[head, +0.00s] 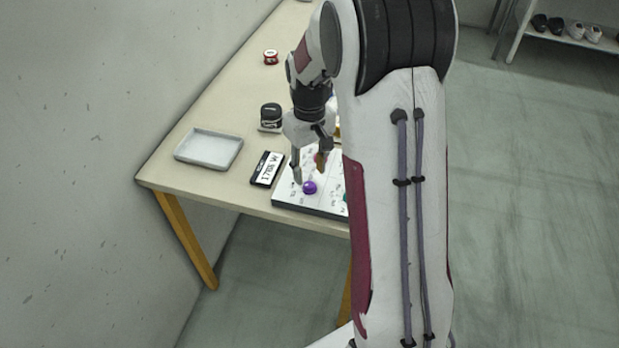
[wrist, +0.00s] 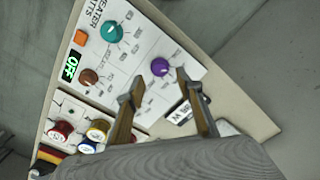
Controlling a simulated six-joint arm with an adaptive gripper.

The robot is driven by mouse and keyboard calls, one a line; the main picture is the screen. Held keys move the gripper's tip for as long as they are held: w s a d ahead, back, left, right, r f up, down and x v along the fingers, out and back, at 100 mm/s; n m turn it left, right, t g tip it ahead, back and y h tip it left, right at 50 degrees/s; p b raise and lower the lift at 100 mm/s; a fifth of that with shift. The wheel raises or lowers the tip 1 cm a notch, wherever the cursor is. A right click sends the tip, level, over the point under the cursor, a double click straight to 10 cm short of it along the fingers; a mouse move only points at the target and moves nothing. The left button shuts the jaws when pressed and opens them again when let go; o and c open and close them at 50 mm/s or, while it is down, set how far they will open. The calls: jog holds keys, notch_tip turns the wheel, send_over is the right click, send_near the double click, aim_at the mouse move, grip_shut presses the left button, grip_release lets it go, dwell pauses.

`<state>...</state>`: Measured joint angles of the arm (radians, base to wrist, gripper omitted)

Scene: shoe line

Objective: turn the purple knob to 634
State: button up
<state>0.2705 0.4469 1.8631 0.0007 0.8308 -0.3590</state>
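The purple knob (head: 310,187) sits near the front of a white control panel (head: 318,208). It also shows in the wrist view (wrist: 161,67), just beyond my fingertips. My gripper (head: 309,170) is open above the panel, with its two fingers apart and nothing between them. In the wrist view the fingers (wrist: 154,87) stop short of the knob, and I see no contact. A black-framed display (head: 267,169) left of the panel seems to read 1705 W. My arm hides the panel's right part in the head view.
The wrist view shows a teal knob (wrist: 111,32), a brown knob (wrist: 89,76), an orange button (wrist: 80,37), a green-lit display (wrist: 69,66) and several spools (wrist: 97,130).

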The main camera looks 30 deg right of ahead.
aim_at(309, 184)
jog(key=shift+f, duration=1.95)
grip_shut()
